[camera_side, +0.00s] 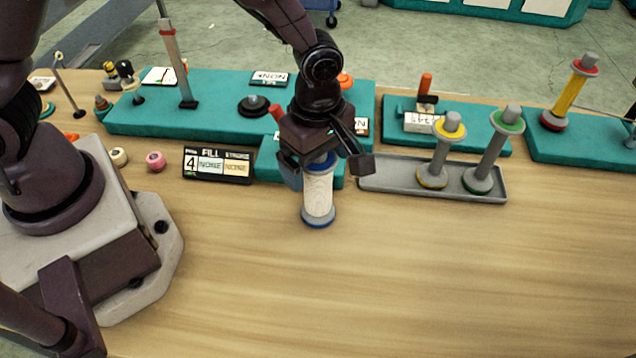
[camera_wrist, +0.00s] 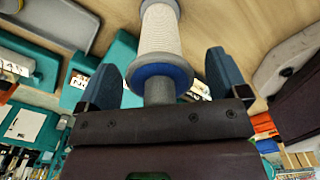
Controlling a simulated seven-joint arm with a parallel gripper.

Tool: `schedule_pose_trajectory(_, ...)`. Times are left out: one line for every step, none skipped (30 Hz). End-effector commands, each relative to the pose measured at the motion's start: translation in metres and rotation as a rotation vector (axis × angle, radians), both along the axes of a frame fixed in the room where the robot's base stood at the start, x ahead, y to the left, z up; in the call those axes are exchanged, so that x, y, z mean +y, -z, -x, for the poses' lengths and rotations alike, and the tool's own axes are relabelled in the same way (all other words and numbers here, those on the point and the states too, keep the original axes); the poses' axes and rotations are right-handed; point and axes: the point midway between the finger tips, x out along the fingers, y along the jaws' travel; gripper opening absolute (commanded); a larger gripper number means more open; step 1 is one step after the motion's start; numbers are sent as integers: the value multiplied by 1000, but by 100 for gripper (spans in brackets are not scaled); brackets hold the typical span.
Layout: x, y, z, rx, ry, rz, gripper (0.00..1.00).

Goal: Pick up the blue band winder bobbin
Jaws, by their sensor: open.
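The blue band winder bobbin (camera_side: 318,194) stands upright on the wooden table, wound with pale cord, with a blue band at its base. Its top is hidden by my gripper in the side view. In the wrist view the bobbin (camera_wrist: 160,30) shows its cord, a grey flange with a blue disc, and a grey stem pointing toward my palm. My gripper (camera_side: 326,172) is over the bobbin's top, jaws open. In the wrist view my fingers (camera_wrist: 166,82) stand on either side of the stem, with a gap visible on both sides.
A grey tray (camera_side: 400,184) to the right holds a yellow-banded bobbin (camera_side: 440,150) and a green-banded bobbin (camera_side: 493,150). A teal station (camera_side: 225,120) and a FILL STROKE sign (camera_side: 217,165) lie behind and left. The table front is clear.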

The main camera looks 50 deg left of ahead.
Motion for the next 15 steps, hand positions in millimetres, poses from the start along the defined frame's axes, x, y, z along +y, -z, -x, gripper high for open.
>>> schedule_pose_trajectory(0,2,0,0,0,0,92)
schedule_pose_trajectory(0,2,0,0,0,0,92)
schedule_pose_trajectory(0,2,0,-1,0,0,92)
schedule_pose_trajectory(0,2,0,-1,0,0,92)
schedule_pose_trajectory(0,2,0,-1,0,0,92)
schedule_pose_trajectory(0,2,0,-1,0,0,92)
schedule_pose_trajectory(0,2,0,-1,0,0,90)
schedule_pose_trajectory(0,1,0,-1,0,0,83)
schedule_pose_trajectory(0,1,0,-1,0,0,74)
schedule_pose_trajectory(0,1,0,0,0,0,67)
schedule_pose_trajectory(0,1,0,0,0,0,60)
schedule_pose_trajectory(0,1,0,0,0,0,51)
schedule_pose_trajectory(0,1,0,0,0,0,44)
schedule_pose_trajectory(0,1,0,0,0,0,37)
schedule_pose_trajectory(0,1,0,0,0,0,28)
